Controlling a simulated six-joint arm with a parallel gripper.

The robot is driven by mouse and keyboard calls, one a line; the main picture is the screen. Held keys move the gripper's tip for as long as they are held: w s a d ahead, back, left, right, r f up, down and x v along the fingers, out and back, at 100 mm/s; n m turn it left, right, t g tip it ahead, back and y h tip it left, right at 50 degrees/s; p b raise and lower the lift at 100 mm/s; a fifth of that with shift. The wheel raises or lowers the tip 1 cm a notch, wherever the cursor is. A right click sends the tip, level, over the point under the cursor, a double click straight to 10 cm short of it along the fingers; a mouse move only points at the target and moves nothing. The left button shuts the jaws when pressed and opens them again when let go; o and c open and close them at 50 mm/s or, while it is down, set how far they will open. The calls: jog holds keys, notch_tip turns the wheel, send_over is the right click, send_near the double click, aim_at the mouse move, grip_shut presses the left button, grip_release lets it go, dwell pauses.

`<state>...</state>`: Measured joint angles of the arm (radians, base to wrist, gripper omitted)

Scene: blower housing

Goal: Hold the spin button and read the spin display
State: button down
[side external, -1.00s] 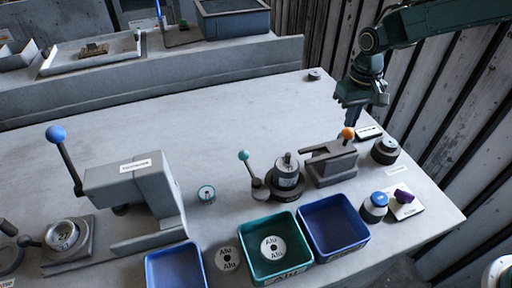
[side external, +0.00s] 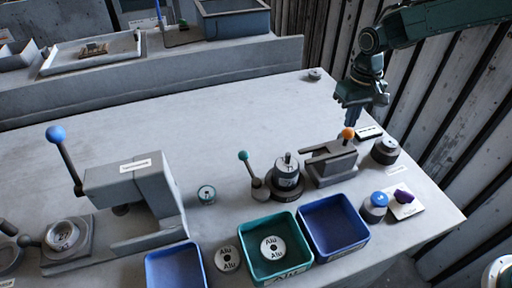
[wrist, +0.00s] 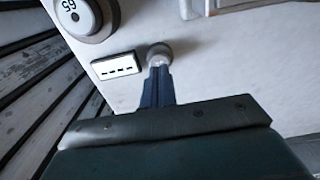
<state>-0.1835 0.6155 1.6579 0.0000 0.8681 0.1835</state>
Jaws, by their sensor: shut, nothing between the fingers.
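My gripper (wrist: 158,72) is shut and empty, pointing down, with its blue fingertips over the round grey button (wrist: 160,50) in the wrist view. The tips overlap the button's near edge; I cannot tell whether they press it. Beside it, the small white display (wrist: 116,67) shows a row of dashes and no number. In the side view my gripper (side external: 352,122) is behind the orange knob, and the display (side external: 369,132) lies just right of it. The button is hidden there.
In the side view, an orange-knobbed fixture (side external: 332,165) stands close in front of my gripper. A dark round device (side external: 385,151) is to the right. The table's back middle is clear.

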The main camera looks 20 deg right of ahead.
jog(key=shift+f, duration=0.25)
jog(key=shift+f, duration=0.35)
jog(key=shift+f, duration=0.5)
dwell(1.2)
jog(key=shift+r, duration=3.55)
